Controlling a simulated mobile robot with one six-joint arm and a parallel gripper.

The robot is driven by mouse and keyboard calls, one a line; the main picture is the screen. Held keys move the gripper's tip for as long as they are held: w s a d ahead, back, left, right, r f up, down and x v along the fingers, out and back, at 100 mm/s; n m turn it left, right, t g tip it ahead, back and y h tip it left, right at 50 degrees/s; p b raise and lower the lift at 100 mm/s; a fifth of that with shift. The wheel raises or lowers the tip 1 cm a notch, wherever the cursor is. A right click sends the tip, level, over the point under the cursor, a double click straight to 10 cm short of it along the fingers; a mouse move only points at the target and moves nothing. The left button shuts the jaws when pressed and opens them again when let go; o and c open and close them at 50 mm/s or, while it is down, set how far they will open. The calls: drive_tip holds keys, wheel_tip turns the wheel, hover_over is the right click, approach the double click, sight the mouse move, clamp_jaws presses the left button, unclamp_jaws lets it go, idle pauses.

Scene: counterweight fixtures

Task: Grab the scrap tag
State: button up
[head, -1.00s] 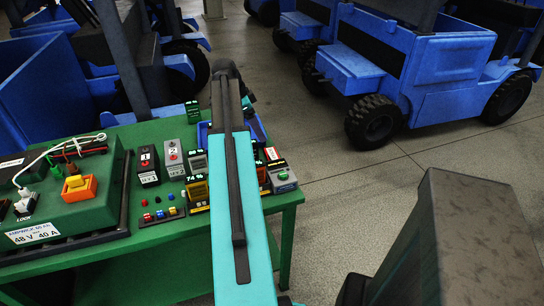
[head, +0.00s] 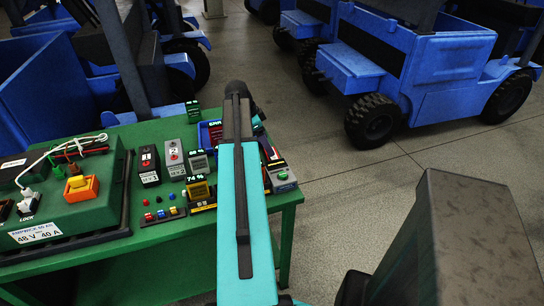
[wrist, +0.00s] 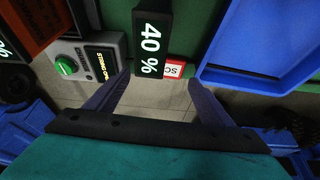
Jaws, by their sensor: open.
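The scrap tag (wrist: 175,70) is a small red and white piece with "SC" readable in the wrist view. It sits at the bench's near edge, partly covered by a black block reading 40 % (wrist: 152,38). My gripper (wrist: 158,80) is open, its two dark fingers apart with nothing held between them. In the picture, the tag lies between the fingertips, nearer the right one. Whether the fingers are level with it I cannot tell. In the head view my arm hides most of this area.
A blue tray (wrist: 262,75) stands to the right in the wrist view. A grey box with a green knob (wrist: 66,66) is close to the left finger. The green bench (head: 170,245) also holds a large green charger unit (head: 62,215), numbered boxes and small coloured pieces.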

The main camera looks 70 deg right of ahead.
drive_tip(key=shift+f, duration=0.1)
drive_tip(key=shift+p+x, duration=0.85)
drive_tip(key=shift+x, duration=1.7)
drive_tip(key=shift+w, duration=0.15)
drive_tip(key=shift+c, duration=0.4)
drive_tip(key=c, duration=0.6)
